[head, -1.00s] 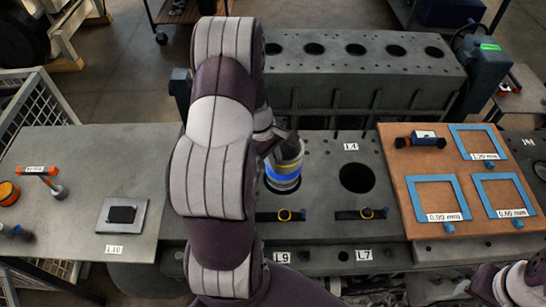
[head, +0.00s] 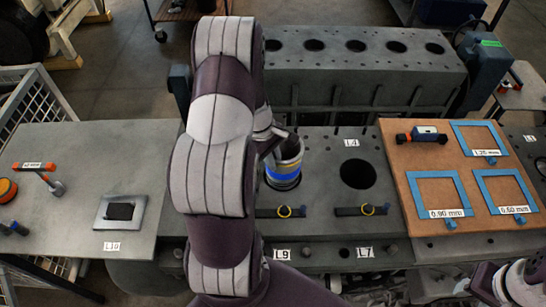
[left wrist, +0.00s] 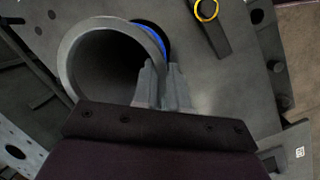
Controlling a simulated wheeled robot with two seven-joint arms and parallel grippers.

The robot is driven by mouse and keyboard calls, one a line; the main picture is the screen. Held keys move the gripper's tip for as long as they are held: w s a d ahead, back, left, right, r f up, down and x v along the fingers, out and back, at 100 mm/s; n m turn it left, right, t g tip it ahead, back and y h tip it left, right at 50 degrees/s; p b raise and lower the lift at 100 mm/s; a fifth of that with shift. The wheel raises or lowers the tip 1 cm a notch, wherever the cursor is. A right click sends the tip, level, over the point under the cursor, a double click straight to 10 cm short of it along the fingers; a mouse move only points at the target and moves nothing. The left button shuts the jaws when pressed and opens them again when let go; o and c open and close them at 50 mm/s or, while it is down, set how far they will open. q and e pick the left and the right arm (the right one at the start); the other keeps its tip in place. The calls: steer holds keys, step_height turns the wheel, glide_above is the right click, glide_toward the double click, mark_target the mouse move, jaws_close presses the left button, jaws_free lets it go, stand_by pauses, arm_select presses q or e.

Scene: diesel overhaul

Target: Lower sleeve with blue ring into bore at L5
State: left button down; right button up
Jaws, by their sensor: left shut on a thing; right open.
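The grey sleeve (head: 289,152) has a blue ring and a yellow band near its lower part. My left gripper (head: 285,138) is shut on its upper wall. The sleeve stands nearly upright at the bore (head: 270,186) left of the L4 bore; a dark edge of that bore shows around its foot. How deep the sleeve sits I cannot tell. No L5 label is readable; my left arm covers part of the deck. In the left wrist view the fingers (left wrist: 164,88) pinch the sleeve's rim (left wrist: 68,55), and the blue ring (left wrist: 150,32) shows beyond.
The open L4 bore (head: 357,174) is to the right. A brown board (head: 410,163) with blue frames is further right. A grey side table (head: 100,160) is at left.

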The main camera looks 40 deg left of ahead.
mark_target(271, 171)
arm_select(q)
steer(key=shift+f+b, duration=0.45)
steer(key=shift+f, duration=0.5)
stand_by(0.5)
steer(key=shift+a+b+x, duration=0.15)
steer(key=shift+b+x, duration=0.5)
steer(key=shift+x, duration=0.1)
steer(key=shift+a+b+x, duration=0.2)
steer(key=shift+b+x, duration=0.4)
steer(key=shift+x, duration=0.1)
steer(key=shift+s+f, duration=0.1)
steer(key=shift+f, duration=0.05)
steer(key=shift+f, duration=0.2)
steer(key=shift+a+b+x, duration=0.15)
steer(key=shift+b+x, duration=0.5)
steer(key=shift+x, duration=0.1)
steer(key=shift+a+b+x, duration=0.2)
steer(key=shift+b+x, duration=0.4)
steer(key=shift+x, duration=0.15)
steer(key=shift+s+f, duration=0.1)
steer(key=shift+f, duration=0.1)
